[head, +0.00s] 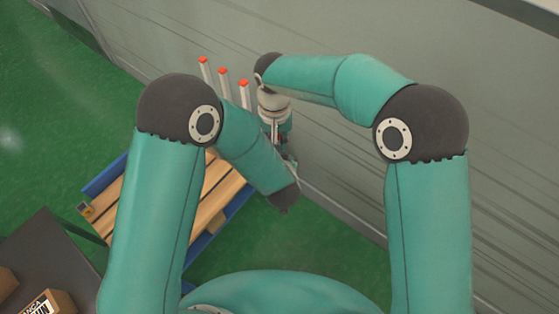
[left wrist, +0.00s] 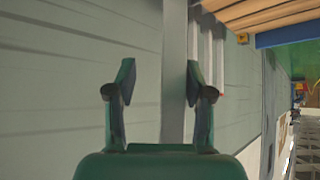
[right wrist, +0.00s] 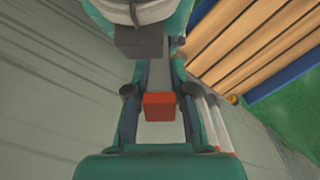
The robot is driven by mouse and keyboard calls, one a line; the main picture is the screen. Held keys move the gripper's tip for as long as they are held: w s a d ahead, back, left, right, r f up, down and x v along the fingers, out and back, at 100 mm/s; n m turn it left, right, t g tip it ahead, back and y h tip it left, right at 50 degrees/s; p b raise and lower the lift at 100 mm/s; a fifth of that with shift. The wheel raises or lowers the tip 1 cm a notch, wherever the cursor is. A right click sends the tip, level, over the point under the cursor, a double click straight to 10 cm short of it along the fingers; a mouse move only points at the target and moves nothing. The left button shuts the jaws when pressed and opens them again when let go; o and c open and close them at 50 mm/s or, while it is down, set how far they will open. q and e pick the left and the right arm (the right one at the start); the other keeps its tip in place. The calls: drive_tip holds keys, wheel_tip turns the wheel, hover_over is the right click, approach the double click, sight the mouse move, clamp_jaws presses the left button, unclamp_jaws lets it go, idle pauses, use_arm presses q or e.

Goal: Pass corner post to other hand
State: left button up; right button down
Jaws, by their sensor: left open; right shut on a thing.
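The corner post is a pale grey bar with a red end cap (right wrist: 158,105). My right gripper (head: 277,132) points down beside the wall and is shut on this post just by the cap. In the left wrist view the post (left wrist: 174,70) runs upright between the fingers of my left gripper (left wrist: 158,75). Those fingers are open, with the post nearer the right finger and a wide gap on its left. In the head view my left forearm hides most of the left gripper and the held post.
Several pale posts with red tips (head: 222,72) stand left of my right gripper. A wooden slatted frame (head: 130,203) with blue rails (head: 105,175) lies below left. A dark table (head: 45,255) holds a box (head: 60,302). A grey wall (head: 330,150) is close on the right.

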use_arm(q)
clamp_jaws()
use_arm(e)
drive_tip(key=shift+a, duration=0.1)
drive_tip(key=c, duration=0.9)
unclamp_jaws()
drive_tip(key=shift+c, duration=0.2)
